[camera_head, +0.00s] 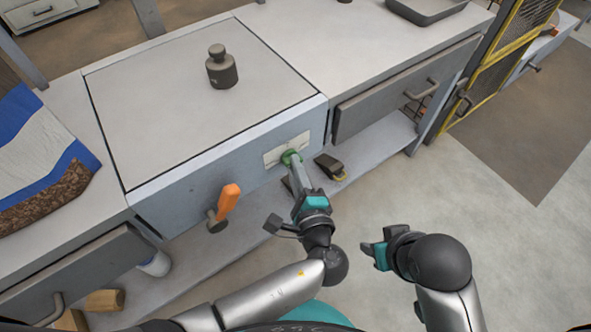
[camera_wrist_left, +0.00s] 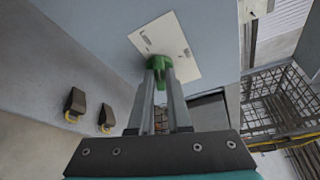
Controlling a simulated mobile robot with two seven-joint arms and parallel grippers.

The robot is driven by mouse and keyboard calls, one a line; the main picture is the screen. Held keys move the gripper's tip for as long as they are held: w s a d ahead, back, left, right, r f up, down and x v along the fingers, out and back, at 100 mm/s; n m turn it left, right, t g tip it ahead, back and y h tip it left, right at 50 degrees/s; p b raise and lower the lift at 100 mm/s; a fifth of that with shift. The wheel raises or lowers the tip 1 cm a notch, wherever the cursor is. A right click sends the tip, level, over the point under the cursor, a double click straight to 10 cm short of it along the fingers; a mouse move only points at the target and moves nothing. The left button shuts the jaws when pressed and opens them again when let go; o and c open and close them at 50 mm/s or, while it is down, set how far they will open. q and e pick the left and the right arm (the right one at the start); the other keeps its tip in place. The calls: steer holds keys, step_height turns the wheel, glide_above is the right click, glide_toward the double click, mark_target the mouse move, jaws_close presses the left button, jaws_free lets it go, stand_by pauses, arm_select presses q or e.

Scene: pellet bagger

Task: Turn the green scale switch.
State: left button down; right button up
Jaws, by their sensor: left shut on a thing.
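The green scale switch (camera_head: 290,157) sits on a pale plate (camera_head: 273,153) on the front face of the blue-grey scale housing (camera_head: 240,161). My left gripper (camera_head: 294,168) reaches up to it from the front, and its fingers are shut on the switch. In the left wrist view the green switch (camera_wrist_left: 158,63) shows between the two fingertips (camera_wrist_left: 161,74), with the plate (camera_wrist_left: 166,47) behind it. The fingers partly hide the switch. My right gripper (camera_head: 376,249) is held over the floor, away from the housing; whether its fingers are open cannot be made out.
An orange-handled lever (camera_head: 228,202) sticks out of the housing left of the switch. A dark weight (camera_head: 221,70) stands on the scale top. A black pedal-like object (camera_head: 330,166) lies on the lower shelf. A grey drawer (camera_head: 405,92) is at right. The floor at right is clear.

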arm_select(q)
steer(key=shift+a, duration=0.1)
arm_select(e)
steer(key=shift+r, duration=0.1)
arm_select(q)
steer(key=c, duration=0.9)
jaws_free()
steer(key=shift+o, duration=0.2)
